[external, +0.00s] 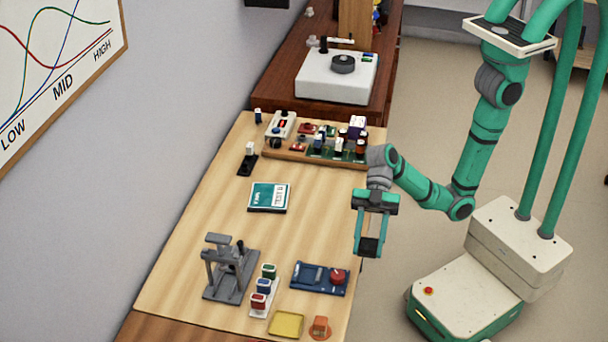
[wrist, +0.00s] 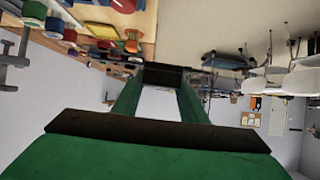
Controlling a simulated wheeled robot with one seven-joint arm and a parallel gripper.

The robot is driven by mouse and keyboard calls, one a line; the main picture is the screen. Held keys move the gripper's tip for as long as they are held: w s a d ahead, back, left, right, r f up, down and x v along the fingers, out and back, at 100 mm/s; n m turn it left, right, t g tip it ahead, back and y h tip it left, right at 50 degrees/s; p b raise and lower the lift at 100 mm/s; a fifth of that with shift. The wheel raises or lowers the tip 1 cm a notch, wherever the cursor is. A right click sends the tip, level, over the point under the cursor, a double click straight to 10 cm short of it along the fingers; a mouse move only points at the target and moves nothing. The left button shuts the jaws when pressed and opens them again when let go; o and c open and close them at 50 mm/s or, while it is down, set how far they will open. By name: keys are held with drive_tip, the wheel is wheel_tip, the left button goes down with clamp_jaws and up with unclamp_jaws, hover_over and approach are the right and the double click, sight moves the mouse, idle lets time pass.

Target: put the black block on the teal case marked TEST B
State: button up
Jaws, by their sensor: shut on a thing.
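My gripper (external: 371,232) hangs at the right edge of the wooden bench, apart from the bench top as far as I can tell. It is shut on the black block (external: 369,246), which sits between the fingertips. The block also shows between the two green fingers in the wrist view (wrist: 163,75). The teal case (external: 268,198) lies flat on the bench, to the left of my gripper and a little farther back. Its white label seems to read TEST B. Its top is bare. The case is not clear in the wrist view.
A circuit board (external: 345,153) with several parts lies behind the case. A grey stand (external: 229,270), coloured blocks on a strip (external: 263,290), a blue device with a red knob (external: 320,278) and a yellow tray (external: 286,324) stand in front. Bench between case and gripper is clear.

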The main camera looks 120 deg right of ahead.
drive_tip(key=s+d+r+m+t+h, duration=0.15)
drive_tip(key=s+d+m+h, duration=0.25)
drive_tip(key=d, duration=1.5)
drive_tip(key=s+d+m+t+h, duration=0.25)
drive_tip(key=d+m+h, duration=0.2)
drive_tip(key=d, duration=1.45)
hover_over(269, 196)
drive_tip(key=shift+m, duration=0.25)
drive_tip(key=f, duration=0.9)
drive_tip(key=shift+s+a+f, duration=0.15)
drive_tip(key=shift+s+a, duration=0.15)
drive_tip(key=shift+w+d+f, duration=0.15)
drive_tip(key=shift+w+f, duration=0.1)
drive_tip(key=shift+f, duration=0.1)
drive_tip(key=shift+w+f, duration=0.1)
drive_tip(key=shift+f, duration=1.5)
drive_tip(key=shift+f, duration=0.2)
drive_tip(key=o, duration=1.1)
